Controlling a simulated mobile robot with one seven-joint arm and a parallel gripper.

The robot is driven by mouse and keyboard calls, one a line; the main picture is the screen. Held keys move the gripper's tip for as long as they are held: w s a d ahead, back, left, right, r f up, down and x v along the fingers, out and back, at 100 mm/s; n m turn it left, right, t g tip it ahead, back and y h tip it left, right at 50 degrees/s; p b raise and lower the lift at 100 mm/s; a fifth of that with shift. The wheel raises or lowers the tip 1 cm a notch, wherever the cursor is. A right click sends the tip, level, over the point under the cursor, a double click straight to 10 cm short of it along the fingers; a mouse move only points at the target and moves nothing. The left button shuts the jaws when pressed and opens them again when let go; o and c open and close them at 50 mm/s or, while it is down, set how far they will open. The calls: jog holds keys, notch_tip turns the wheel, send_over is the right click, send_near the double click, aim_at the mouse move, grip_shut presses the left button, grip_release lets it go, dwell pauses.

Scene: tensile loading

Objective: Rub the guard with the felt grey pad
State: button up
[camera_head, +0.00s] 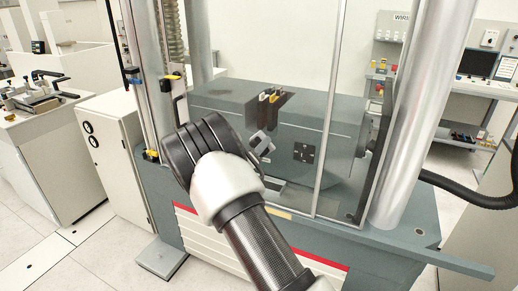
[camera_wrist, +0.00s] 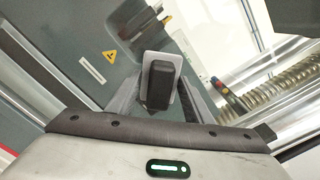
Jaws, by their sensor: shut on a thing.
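The guard (camera_head: 331,100) is a clear panel with slim silver frame bars at the front of the testing machine, in the head view. My gripper (camera_head: 262,143) is in front of the machine's grey body, left of the guard's middle bar. In the wrist view my gripper (camera_wrist: 158,95) is shut on a small dark block with a light grey plate, which looks like the felt grey pad (camera_wrist: 158,85). The fingers hold it from both sides.
Thick silver columns (camera_head: 420,110) stand on both sides of the machine. A black hose (camera_head: 465,195) curves out at the right. A white cabinet (camera_head: 115,145) stands close on the left. A bench with instruments (camera_head: 480,75) is at the back right.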

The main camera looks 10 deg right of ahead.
jog(key=shift+p+v, duration=0.6)
jog(key=shift+v, duration=2.3)
jog(key=v, duration=0.3)
jog(key=shift+p, duration=0.35)
